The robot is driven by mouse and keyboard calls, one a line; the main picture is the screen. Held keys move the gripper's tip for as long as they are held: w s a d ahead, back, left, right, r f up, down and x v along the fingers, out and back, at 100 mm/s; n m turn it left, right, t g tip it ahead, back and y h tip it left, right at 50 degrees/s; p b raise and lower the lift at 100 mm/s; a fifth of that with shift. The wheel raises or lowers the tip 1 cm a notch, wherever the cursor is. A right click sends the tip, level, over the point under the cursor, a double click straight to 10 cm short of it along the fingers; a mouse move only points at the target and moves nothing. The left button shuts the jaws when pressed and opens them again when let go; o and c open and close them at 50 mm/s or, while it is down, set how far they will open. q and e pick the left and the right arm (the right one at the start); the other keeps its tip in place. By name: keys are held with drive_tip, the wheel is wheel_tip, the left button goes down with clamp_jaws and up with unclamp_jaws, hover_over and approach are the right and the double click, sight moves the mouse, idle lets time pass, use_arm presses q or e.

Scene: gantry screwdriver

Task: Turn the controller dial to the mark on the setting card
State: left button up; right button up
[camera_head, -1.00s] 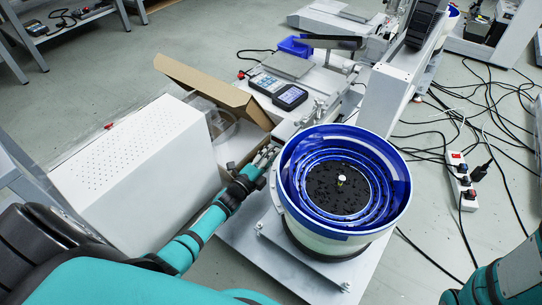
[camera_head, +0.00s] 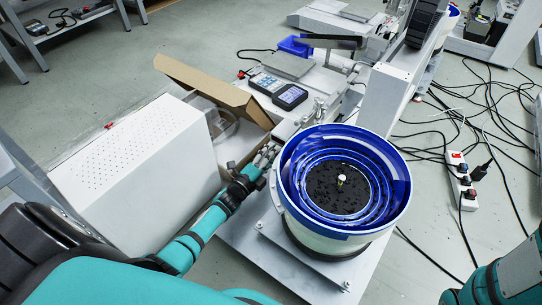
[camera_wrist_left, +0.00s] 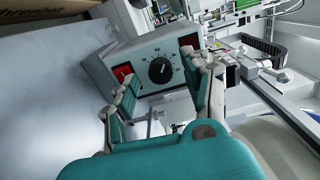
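The controller (camera_wrist_left: 145,58) is a grey box in the left wrist view. Its black round dial (camera_wrist_left: 161,70) with a white pointer line sits mid-face, ringed by scale marks. My left gripper (camera_wrist_left: 166,72) is open, with one finger on each side of the dial in the picture. I cannot tell whether either finger touches it. In the head view my left gripper (camera_head: 264,158) reaches in between the cardboard box and the blue bowl, and the dial cannot be made out there. I cannot make out the setting card in either view. My right gripper is out of view.
A bowl feeder with a blue rim (camera_head: 398,200) stands right of my left gripper. An open cardboard box (camera_head: 215,92) and a white perforated case (camera_head: 130,165) are on its left. A handheld meter (camera_head: 289,97) lies behind. Cables and a power strip (camera_head: 461,180) cover the floor at right.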

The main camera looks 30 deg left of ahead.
use_arm(q)
drive_tip(key=shift+s, duration=0.1)
drive_tip(key=s, duration=0.4)
drive_tip(key=s+a, duration=0.1)
drive_tip(key=s, duration=0.6)
drive_tip(key=shift+s+a, duration=0.3)
drive_tip(key=shift+s, duration=0.05)
